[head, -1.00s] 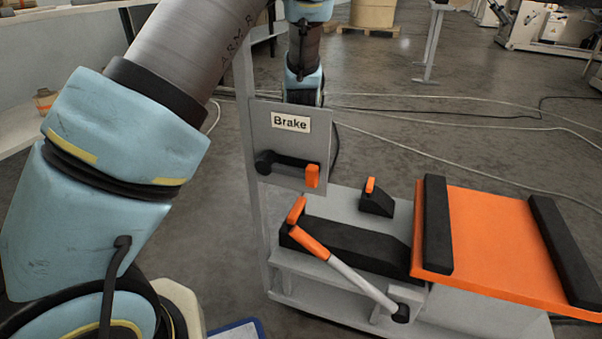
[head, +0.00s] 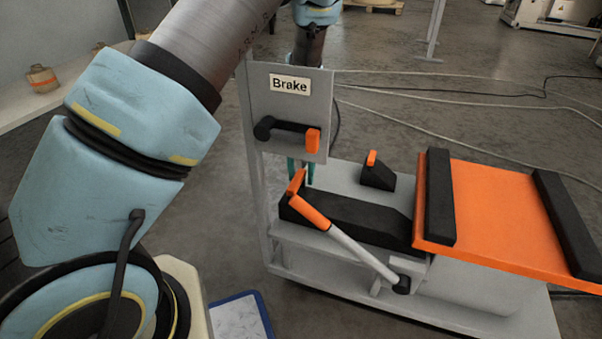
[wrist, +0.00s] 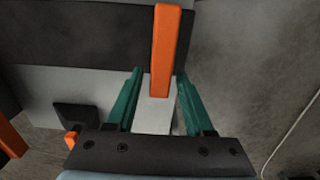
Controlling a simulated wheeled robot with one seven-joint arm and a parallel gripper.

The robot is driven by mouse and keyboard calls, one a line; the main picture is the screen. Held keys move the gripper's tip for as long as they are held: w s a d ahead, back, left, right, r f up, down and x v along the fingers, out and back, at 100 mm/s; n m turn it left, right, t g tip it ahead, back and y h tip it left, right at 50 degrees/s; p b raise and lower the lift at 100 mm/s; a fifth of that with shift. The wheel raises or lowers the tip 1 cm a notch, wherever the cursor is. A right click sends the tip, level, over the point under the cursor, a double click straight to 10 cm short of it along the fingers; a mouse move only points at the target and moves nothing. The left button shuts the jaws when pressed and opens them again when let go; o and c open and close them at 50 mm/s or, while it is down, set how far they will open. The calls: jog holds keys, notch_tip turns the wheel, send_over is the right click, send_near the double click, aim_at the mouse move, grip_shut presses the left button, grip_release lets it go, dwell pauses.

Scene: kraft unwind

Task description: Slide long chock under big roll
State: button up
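The long chock (head: 350,222) is a long black wedge lying on the grey deck of the stand, with an upright orange handle (head: 296,182) at its left end. My gripper (head: 300,172) shows in the head view as teal fingers just below the brake panel, close to that handle. In the wrist view my gripper (wrist: 160,74) is open, one teal finger on each side of the orange handle (wrist: 166,45); gaps show at both sides. The chock's black body (wrist: 90,38) is at the upper left there. I see no big roll on the stand.
The brake panel (head: 290,100) with its orange-tipped lever stands over the gripper. An orange-gripped lever (head: 340,240) crosses before the long chock. A short chock (head: 378,174) sits behind it. The orange cradle (head: 495,215) with black bars is at the right.

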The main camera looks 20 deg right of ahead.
grip_shut()
dwell(1.1)
